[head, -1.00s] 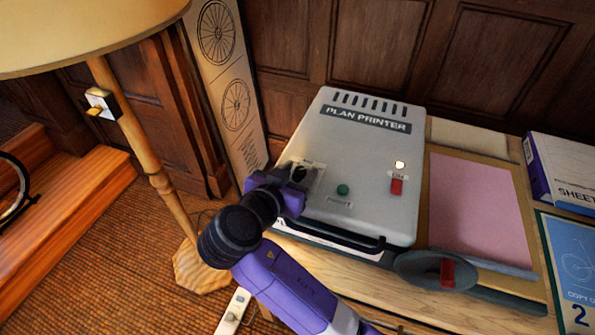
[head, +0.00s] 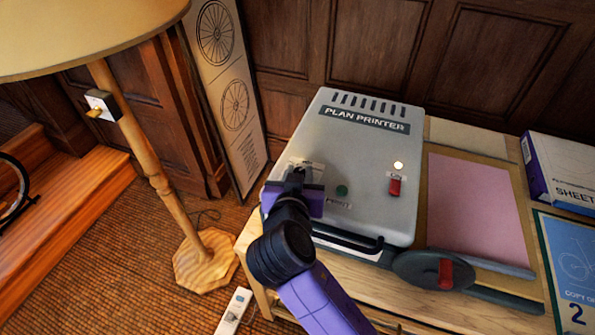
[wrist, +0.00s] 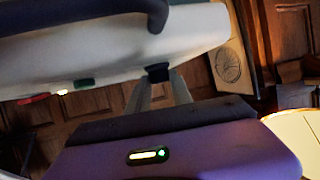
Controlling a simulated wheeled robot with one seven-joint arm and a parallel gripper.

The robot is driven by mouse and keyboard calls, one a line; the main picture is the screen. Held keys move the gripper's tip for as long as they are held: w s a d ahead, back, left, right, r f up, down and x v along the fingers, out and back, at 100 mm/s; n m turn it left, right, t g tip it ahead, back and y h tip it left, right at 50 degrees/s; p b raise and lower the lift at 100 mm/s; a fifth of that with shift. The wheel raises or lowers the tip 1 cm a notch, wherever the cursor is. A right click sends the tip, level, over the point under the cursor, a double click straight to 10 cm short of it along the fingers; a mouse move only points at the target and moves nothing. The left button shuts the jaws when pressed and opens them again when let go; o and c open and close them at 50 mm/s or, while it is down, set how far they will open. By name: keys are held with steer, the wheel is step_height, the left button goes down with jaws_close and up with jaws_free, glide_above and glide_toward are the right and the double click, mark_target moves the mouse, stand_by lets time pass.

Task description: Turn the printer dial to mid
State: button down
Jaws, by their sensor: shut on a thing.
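The plan printer (head: 365,165) is a grey box on the wooden table. Its dial, a small dark knob (wrist: 157,71), is on the printer's left part. My gripper (head: 297,178) comes in from the front and is shut on the dial. In the wrist view the two pale fingers (wrist: 158,84) meet at the knob. In the head view my gripper hides most of the dial and part of its label plate, so I cannot read the pointer or its marks.
A green button (head: 342,191), a red switch (head: 394,187) and a lit lamp (head: 398,165) are right of the dial. A black handle (head: 348,240) runs along the printer's front. A floor lamp (head: 158,185) stands to the left. A pink sheet (head: 475,205) lies to the right.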

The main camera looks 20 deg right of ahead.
steer(key=n+y+p, duration=0.1)
steer(key=n+t+y, duration=0.1)
steer(key=n+y+p, duration=0.1)
steer(key=shift+s+d+r+y+p, duration=0.15)
steer(key=shift+d+r+y+p, duration=0.05)
steer(key=shift+d+y+p, duration=0.1)
steer(key=shift+n+t+y+p, duration=0.4)
steer(key=shift+n+y+p, duration=0.4)
steer(key=shift+n+y, duration=0.1)
steer(key=shift+f+n+y+p, duration=0.1)
steer(key=shift+n+y+p, duration=0.25)
steer(key=shift+n+y, duration=0.05)
steer(key=shift+f+n+y, duration=0.1)
steer(key=shift+n+y, duration=0.2)
steer(key=shift+y, duration=0.1)
steer(key=c, duration=1.1)
jaws_free()
steer(key=shift+c, duration=0.2)
